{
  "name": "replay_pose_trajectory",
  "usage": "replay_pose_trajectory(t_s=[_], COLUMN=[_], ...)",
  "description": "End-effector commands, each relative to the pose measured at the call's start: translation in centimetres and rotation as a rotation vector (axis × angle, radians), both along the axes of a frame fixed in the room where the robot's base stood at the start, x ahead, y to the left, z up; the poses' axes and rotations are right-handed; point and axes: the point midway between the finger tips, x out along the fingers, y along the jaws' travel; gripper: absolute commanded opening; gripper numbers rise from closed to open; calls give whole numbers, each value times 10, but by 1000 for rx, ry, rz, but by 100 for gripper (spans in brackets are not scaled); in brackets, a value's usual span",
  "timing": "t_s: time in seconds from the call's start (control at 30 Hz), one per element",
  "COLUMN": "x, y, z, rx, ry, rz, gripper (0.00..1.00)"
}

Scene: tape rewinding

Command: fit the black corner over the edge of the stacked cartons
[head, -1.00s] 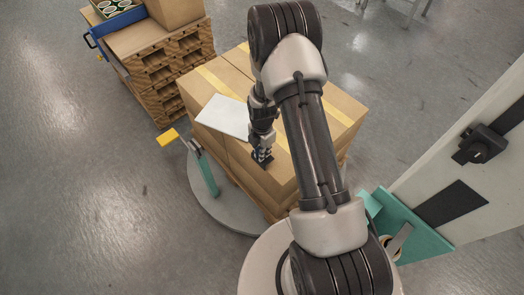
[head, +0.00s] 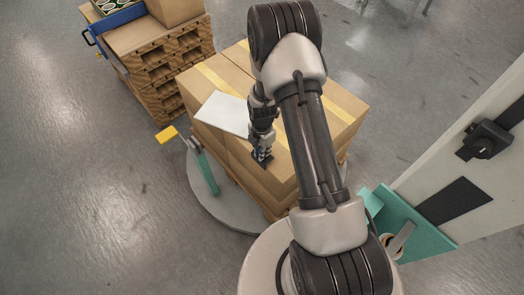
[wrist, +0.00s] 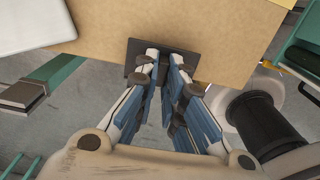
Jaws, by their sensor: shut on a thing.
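The stacked cartons (head: 285,150) stand on a pallet on a round turntable (head: 214,203); the top carton (wrist: 225,30) also fills the top of the wrist view. The black corner (head: 262,163) is at the near left edge of the top carton. In the wrist view the black corner (wrist: 195,58) lies across the carton's edge, partly over the cardboard. My gripper (head: 262,152) is shut on it, and its fingers (wrist: 166,68) overlap its near side. Whether the corner's inner faces touch the carton cannot be told.
A white sheet (head: 222,113) lies on the cartons left of my gripper. A white column with a teal bracket (head: 412,222) is at the right. Stacked pallets (head: 165,75) stand at the back left.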

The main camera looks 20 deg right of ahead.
Motion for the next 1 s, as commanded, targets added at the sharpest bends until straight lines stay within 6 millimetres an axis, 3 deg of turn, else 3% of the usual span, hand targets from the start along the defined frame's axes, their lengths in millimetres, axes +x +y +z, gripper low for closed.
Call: replay_pose_trajectory(t_s=[0.97, 1.0], x=[0, 0], y=[0, 0], z=[-14, -13], rx=[0, 0], ry=[0, 0], rz=[0, 0], gripper=[0, 12])
